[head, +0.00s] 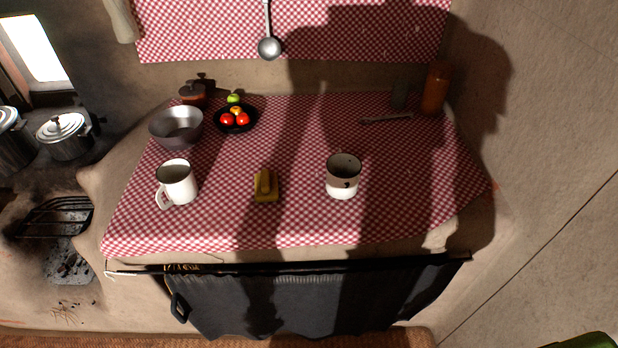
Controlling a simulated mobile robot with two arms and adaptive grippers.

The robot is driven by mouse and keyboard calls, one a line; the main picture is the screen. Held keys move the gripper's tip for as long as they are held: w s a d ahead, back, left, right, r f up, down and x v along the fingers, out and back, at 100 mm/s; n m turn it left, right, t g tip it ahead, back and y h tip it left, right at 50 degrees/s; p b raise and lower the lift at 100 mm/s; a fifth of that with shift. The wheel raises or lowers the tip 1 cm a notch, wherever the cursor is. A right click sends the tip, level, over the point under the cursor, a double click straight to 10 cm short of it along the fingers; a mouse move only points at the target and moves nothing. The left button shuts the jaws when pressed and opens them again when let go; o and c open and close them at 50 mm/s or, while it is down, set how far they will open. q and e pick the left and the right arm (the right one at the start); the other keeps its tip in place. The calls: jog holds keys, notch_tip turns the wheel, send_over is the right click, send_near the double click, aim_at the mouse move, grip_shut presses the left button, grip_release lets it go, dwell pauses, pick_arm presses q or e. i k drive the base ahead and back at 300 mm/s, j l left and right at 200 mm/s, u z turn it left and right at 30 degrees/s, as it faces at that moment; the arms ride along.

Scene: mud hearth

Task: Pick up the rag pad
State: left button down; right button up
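A small yellow pad (266,187), which looks like the rag pad, lies on the red-and-white checked cloth of the counter (225,222). It sits near the middle, between two white mugs, with a raised strip along its top. Nothing covers it and nothing touches it. Neither of my grippers shows in the head view.
A white mug (178,181) stands left of the pad and another mug (343,184) right. Behind are a metal bowl (177,128), a dark fruit plate (236,128) and an orange bottle (435,88). A dark curtain (300,300) hangs below the counter. Cloth around the pad is clear.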

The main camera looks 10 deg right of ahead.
aim_at(265, 183)
jog(key=j+z, duration=0.45)
jog(key=j, duration=0.15)
jog(key=j+z, duration=0.45)
jog(key=j, duration=0.15)
jog(key=j+z, duration=0.5)
jog(key=k+j, duration=0.05)
jog(key=j, duration=0.05)
